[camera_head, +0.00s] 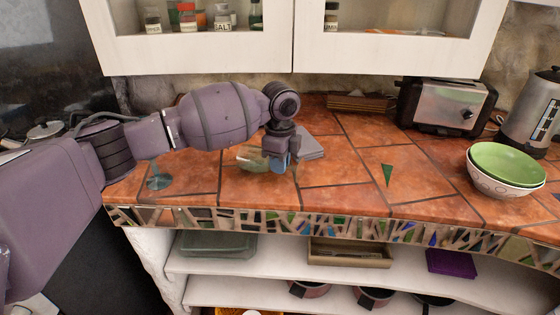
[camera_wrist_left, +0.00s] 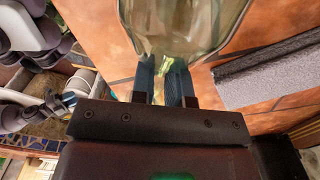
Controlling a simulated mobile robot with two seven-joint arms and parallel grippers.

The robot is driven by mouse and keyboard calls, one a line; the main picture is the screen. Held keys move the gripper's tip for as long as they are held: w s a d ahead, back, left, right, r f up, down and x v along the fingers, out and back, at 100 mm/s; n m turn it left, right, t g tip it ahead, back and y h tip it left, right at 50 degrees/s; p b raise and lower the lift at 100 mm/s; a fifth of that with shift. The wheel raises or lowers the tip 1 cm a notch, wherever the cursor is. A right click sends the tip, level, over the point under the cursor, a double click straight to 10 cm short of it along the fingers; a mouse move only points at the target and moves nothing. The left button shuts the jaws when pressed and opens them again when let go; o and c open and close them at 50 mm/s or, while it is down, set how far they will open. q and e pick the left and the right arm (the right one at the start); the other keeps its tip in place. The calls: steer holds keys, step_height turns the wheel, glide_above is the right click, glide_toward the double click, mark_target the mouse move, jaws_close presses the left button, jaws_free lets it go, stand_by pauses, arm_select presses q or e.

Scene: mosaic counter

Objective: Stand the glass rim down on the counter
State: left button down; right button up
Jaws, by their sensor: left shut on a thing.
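A clear, greenish glass (camera_head: 251,158) is in my left gripper (camera_head: 277,165), over the left part of the tiled counter (camera_head: 340,200). In the head view it lies roughly sideways, its wide part reaching left from the gripper. In the left wrist view the glass (camera_wrist_left: 185,25) spreads out wide beyond the fingertips of the gripper (camera_wrist_left: 165,80), which are closed on its narrow end. Whether the glass touches the counter I cannot tell. The gripper hides part of it.
A grey flat block (camera_head: 309,145) lies just right of the gripper. A toaster (camera_head: 446,106), kettle (camera_head: 532,110) and bowls (camera_head: 506,163) stand right. The middle front counter is clear.

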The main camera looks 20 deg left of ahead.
arm_select(q)
steer(key=shift+f, duration=0.35)
arm_select(e)
steer(key=shift+d+r, duration=0.15)
steer(key=shift+d, duration=0.05)
arm_select(q)
steer(key=c, duration=1)
jaws_free()
steer(key=shift+c, duration=0.2)
arm_select(e)
steer(key=shift+a, duration=0.1)
arm_select(q)
steer(key=shift+r+p, duration=2.6)
steer(key=shift+r, duration=2.45)
arm_select(e)
step_height(320, 180, up, 8)
steer(key=w+t, duration=0.1)
steer(key=w, duration=0.1)
steer(key=shift+w, duration=0.2)
arm_select(q)
steer(key=m, duration=0.4)
steer(key=shift+f, duration=0.1)
steer(key=m+b, duration=0.1)
steer(key=m, duration=0.4)
arm_select(e)
steer(key=shift+s+f, duration=0.15)
steer(key=shift+f, duration=0.5)
